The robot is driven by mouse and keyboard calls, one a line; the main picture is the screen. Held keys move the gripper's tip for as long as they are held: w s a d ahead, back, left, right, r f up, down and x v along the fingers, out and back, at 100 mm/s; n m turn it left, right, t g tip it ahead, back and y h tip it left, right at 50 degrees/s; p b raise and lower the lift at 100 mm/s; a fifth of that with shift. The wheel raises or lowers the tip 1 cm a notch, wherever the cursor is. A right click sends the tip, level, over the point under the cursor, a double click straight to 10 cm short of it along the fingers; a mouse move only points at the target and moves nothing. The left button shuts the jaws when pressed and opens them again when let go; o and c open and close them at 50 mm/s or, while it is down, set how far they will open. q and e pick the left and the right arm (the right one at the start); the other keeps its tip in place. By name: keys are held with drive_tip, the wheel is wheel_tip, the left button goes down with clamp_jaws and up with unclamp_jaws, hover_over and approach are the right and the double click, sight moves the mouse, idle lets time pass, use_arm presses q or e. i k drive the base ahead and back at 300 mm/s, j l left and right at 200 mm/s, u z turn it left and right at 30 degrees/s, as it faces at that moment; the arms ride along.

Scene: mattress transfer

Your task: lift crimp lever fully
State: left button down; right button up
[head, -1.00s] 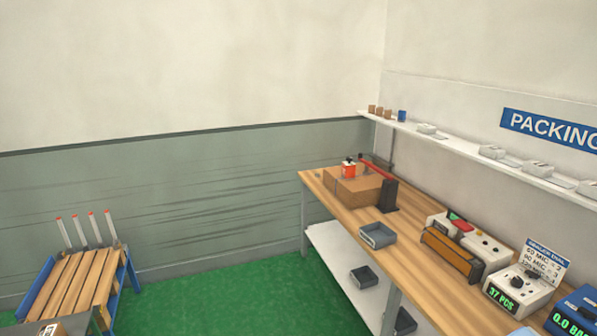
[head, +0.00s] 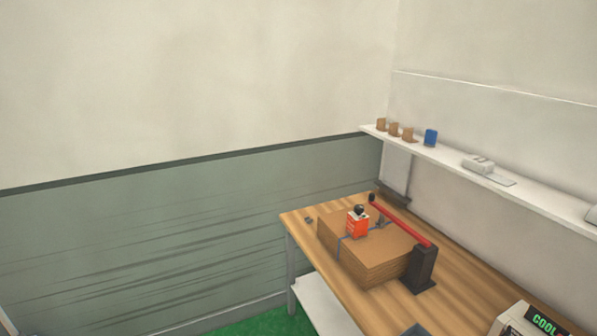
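The crimp lever (head: 402,223) is a red bar with a dark knob (head: 372,198) at its far end. It runs from a black post (head: 422,270) on the wooden bench, at the right of a cardboard stack, and slopes slightly up toward the back left. A small red-orange device (head: 357,224) with a black knob sits on top of the cardboard stack (head: 370,255), with a blue strap beside it. Neither of my grippers is in the head view.
The wooden bench (head: 461,285) has a lower shelf (head: 325,305). A wall shelf (head: 450,160) above holds brown blocks, a blue item (head: 430,138) and a pale device. A machine with a "COOL" display (head: 535,320) stands at the lower right. Green floor shows at the bottom.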

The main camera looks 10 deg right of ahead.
sight(383, 211)
drive_tip(key=i+j+z, duration=0.1)
drive_tip(key=i+z, duration=0.35)
drive_tip(key=i+j+z, duration=0.3)
drive_tip(key=i+z, duration=0.15)
drive_tip(key=i+j+z, duration=0.85)
drive_tip(key=j, duration=0.3)
drive_tip(key=i+j+z, duration=0.45)
drive_tip(key=j, duration=0.2)
drive_tip(key=i, duration=0.35)
